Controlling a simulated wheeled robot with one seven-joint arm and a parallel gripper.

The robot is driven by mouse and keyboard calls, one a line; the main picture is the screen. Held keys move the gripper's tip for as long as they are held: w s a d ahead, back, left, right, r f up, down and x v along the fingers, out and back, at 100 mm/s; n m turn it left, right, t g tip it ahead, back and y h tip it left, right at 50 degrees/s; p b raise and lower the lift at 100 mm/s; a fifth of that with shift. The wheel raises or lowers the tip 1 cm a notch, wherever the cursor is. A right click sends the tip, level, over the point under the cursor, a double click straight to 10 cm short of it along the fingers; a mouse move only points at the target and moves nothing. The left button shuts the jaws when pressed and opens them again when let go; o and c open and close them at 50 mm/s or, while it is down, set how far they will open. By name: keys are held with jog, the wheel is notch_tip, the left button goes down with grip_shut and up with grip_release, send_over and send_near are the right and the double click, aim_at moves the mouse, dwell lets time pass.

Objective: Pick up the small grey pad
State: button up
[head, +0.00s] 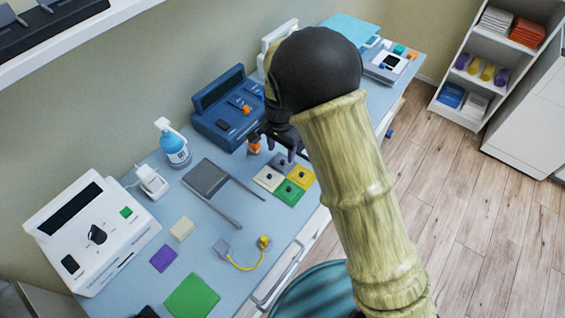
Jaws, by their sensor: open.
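A small grey pad (222,247) lies flat on the light blue table top (205,232), towards the front, near one end of a yellow cable (240,266). Another small pad, greyish with a dark knob (284,162), sits in a cluster with a cream pad (268,179), a yellow pad (302,176) and a green pad (288,192). My gripper (274,147) is open just above and behind this cluster, its fingers partly hidden by my arm. I see nothing between the fingers. It is well away from the grey pad by the cable.
A dark grey plate with rods (207,178) lies mid-table. A white device (92,235), blue device (226,108) and blue bottle (174,147) line the wall side. Purple (163,258), beige (182,229) and green (192,297) flat pieces lie at front left. A teal stool (312,292) stands beside the table.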

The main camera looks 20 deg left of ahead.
aim_at(282, 162)
jog(key=shift+w+f+p, duration=0.1)
jog(key=shift+f+p, duration=0.45)
jog(key=shift+f, duration=2.05)
jog(key=c, duration=0.6)
